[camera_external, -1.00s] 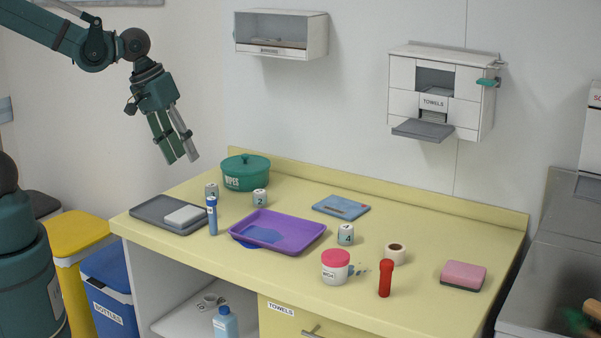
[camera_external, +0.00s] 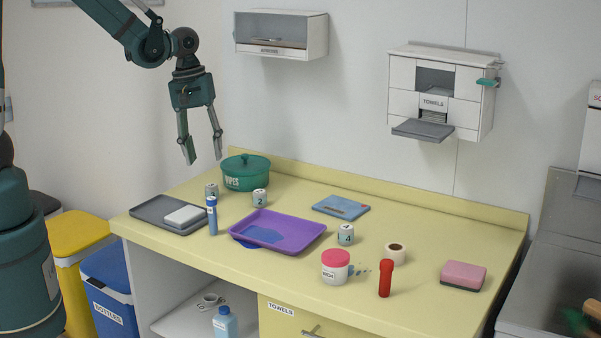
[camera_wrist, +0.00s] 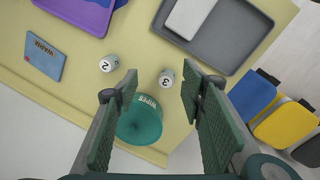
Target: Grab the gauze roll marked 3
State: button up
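The gauze roll marked 3 (camera_wrist: 166,78) stands on the yellow counter, a small white cylinder with its number showing in the wrist view. In the external view the roll (camera_external: 211,190) is partly hidden behind a blue bottle. The roll marked 2 (camera_wrist: 108,63) stands beside it, also in the external view (camera_external: 260,198). The roll marked 4 (camera_external: 346,234) stands farther right. My gripper (camera_external: 204,161) is open and empty, above the counter's back left part. In the wrist view its fingers (camera_wrist: 150,95) are spread, with roll 3 between and beyond them.
A green wipes pot (camera_external: 246,172) stands close behind the rolls. A blue bottle (camera_external: 212,216) stands in front of roll 3. A grey tray (camera_external: 150,210) with a white block lies left, a purple tray (camera_external: 300,241) right.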

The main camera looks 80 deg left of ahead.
aim_at(208, 186)
jog(key=a+f+n+p, duration=0.1)
jog(key=w+a+f+n+p, duration=0.1)
jog(key=a, duration=0.1)
jog(key=a+f+n+g+p, duration=0.1)
jog(key=shift+w+a+f+h, duration=0.2)
jog(key=shift+a+f+h, duration=0.1)
jog(key=shift+a+h, duration=0.1)
jog(key=shift+a+f+n+p, duration=0.4)
jog(key=shift+a+f+n, duration=0.1)
jog(key=shift+f+n, duration=0.2)
jog(key=shift+g, duration=0.3)
jog(key=shift+f, duration=0.1)
jog(key=shift+d+f, duration=0.2)
jog(key=shift+f, duration=1)
jog(key=shift+f, duration=0.1)
jog(key=shift+w+d+f, duration=0.1)
jog(key=shift+d+f, duration=0.1)
jog(key=shift+f, duration=0.6)
jog(key=shift+d+f, duration=0.2)
jog(key=shift+f, duration=0.65)
jog(key=shift+w+d+f, duration=0.1)
jog(key=shift+d+f, duration=0.1)
jog(key=shift+f, duration=0.6)
jog(key=shift+c, duration=0.2)
jog(key=c, duration=0.8)
